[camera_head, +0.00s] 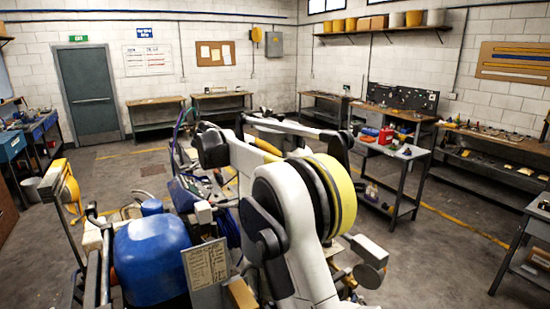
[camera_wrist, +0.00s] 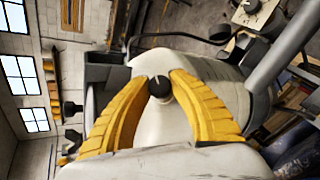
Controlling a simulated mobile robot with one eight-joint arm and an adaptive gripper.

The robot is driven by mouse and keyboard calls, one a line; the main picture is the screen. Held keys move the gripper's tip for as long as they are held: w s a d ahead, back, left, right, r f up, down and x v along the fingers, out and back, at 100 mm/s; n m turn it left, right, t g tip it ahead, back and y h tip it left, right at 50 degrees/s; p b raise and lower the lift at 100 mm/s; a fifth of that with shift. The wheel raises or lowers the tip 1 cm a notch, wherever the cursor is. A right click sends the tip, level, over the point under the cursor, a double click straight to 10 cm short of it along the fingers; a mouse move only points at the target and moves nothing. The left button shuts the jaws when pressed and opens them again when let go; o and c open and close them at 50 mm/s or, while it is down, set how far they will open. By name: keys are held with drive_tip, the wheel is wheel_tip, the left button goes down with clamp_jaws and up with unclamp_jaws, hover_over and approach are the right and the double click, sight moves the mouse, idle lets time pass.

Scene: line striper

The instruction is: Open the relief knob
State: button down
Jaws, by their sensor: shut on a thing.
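In the wrist view, the yellow fingers of my gripper (camera_wrist: 164,82) are shut on a small round black knob with a pale mark on its face, which I take to be the relief knob (camera_wrist: 159,88). It sits between the two fingertips, in front of a pale rounded body. In the head view, the line striper (camera_head: 152,250) shows its blue cover at the lower left. My white arm blocks the view of the gripper and the knob there.
A placard (camera_head: 206,263) hangs beside the blue cover. Another black dial (camera_wrist: 251,6) on a pale plate shows in the wrist view. A grey cart (camera_head: 408,155) with a red container (camera_head: 386,135) stands to the right. Benches line the walls, and the floor between is mostly clear.

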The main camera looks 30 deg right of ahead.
drive_tip(key=shift+m+g+y+p, duration=0.3)
drive_tip(key=shift+m+p, duration=0.15)
drive_tip(key=shift+m, duration=0.15)
drive_tip(key=c, duration=1.2)
unclamp_jaws()
drive_tip(key=shift+d, duration=0.15)
drive_tip(key=shift+o, duration=0.2)
drive_tip(key=w+v, duration=0.1)
drive_tip(key=v, duration=1.1)
drive_tip(key=shift+s, duration=0.4)
